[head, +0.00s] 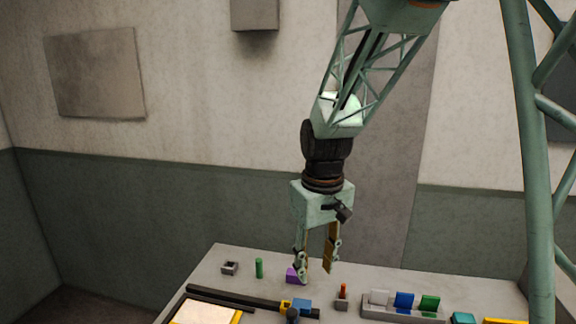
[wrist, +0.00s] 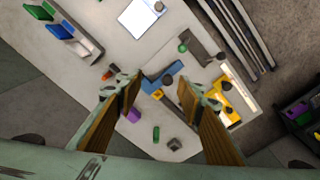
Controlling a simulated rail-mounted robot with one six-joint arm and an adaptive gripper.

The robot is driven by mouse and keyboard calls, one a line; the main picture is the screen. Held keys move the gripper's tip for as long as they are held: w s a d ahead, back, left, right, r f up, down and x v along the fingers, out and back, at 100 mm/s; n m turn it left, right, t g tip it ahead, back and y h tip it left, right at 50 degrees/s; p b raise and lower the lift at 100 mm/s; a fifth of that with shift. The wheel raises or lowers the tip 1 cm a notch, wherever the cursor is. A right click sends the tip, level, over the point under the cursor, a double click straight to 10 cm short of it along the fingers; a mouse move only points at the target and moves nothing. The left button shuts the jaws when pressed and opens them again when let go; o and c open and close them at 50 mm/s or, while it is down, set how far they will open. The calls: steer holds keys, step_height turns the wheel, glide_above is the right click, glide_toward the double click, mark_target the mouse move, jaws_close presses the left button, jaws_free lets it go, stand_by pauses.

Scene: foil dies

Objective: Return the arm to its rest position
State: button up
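My gripper (head: 315,274) hangs from my arm over the table, pointing down. Its two fingers are spread with nothing between them. In the wrist view the gripper (wrist: 159,93) also shows wide open and empty. A purple block (head: 292,275) appears just behind or beside the left finger in the head view; it shows beside the left finger in the wrist view (wrist: 133,115). I cannot tell the exact height of the fingertips above the table.
The table (head: 215,257) bears a green cylinder (head: 259,268), a grey square socket (head: 230,268), a blue block (head: 302,305), and an orange peg (head: 343,289). A rack (head: 405,314) holds white, blue and green pieces at right. A dark bar (head: 235,299) lies at left. A wall stands behind.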

steer(key=s+d+r+m+t+b, duration=0.1)
steer(key=s+d+r, duration=0.35)
steer(key=s, duration=0.35)
steer(key=s+d+r+m+t+b, duration=0.1)
steer(key=s+d+r+m+b, duration=0.1)
steer(key=s+d+r, duration=0.35)
steer(key=s+d+r+m+b, duration=0.1)
steer(key=s+d, duration=0.1)
steer(key=s, duration=0.8)
steer(key=s+d+m+t+b, duration=0.1)
steer(key=s+d, duration=0.1)
steer(key=s, duration=0.8)
steer(key=shift+s+r, duration=0.35)
steer(key=shift+s, duration=0.05)
stand_by(0.6)
